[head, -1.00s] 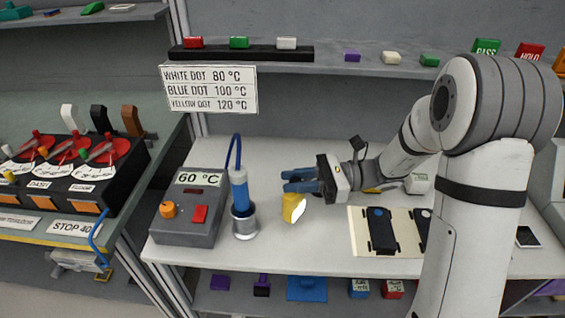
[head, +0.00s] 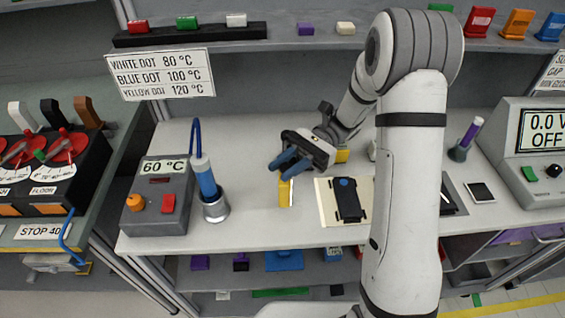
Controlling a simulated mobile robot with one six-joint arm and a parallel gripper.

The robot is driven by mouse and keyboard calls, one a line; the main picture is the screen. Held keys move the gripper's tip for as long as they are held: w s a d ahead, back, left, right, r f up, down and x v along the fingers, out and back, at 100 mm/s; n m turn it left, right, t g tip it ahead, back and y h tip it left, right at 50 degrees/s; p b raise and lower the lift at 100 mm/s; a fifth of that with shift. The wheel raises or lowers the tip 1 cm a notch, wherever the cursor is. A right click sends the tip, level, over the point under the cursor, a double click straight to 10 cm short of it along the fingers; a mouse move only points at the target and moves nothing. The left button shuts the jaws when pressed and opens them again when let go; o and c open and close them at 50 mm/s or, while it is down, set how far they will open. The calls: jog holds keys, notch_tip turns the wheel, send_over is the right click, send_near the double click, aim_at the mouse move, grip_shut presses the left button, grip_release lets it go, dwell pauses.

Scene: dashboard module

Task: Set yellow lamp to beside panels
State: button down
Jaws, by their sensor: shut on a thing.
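The yellow lamp (head: 286,194) stands upright on the white bench, between the blue-handled tool and the panels. My gripper (head: 284,174) reaches down from the upper right, its blue fingers shut on the lamp's top. The lamp's base appears to be at the bench surface; I cannot tell whether it is slightly lifted. A dark panel with a blue dot (head: 347,203) lies on a cream mat (head: 326,212) just right of the lamp, with a gap between. My arm hides the right part of the mat and any panel there.
A grey 60 °C station (head: 158,203) and a blue-handled tool in a metal holder (head: 208,182) stand left of the lamp. Another yellow thing (head: 343,155) shows behind my gripper. A phone-like slab (head: 480,192) and a meter (head: 535,150) are at right.

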jog(key=c, duration=1.2)
grip_release()
jog(key=shift+w+d, duration=0.1)
jog(key=shift+d, duration=0.05)
jog(key=shift+w+d, duration=0.25)
jog(key=p+v, duration=0.3)
jog(key=v, duration=0.4)
jog(key=shift+s+r, duration=0.1)
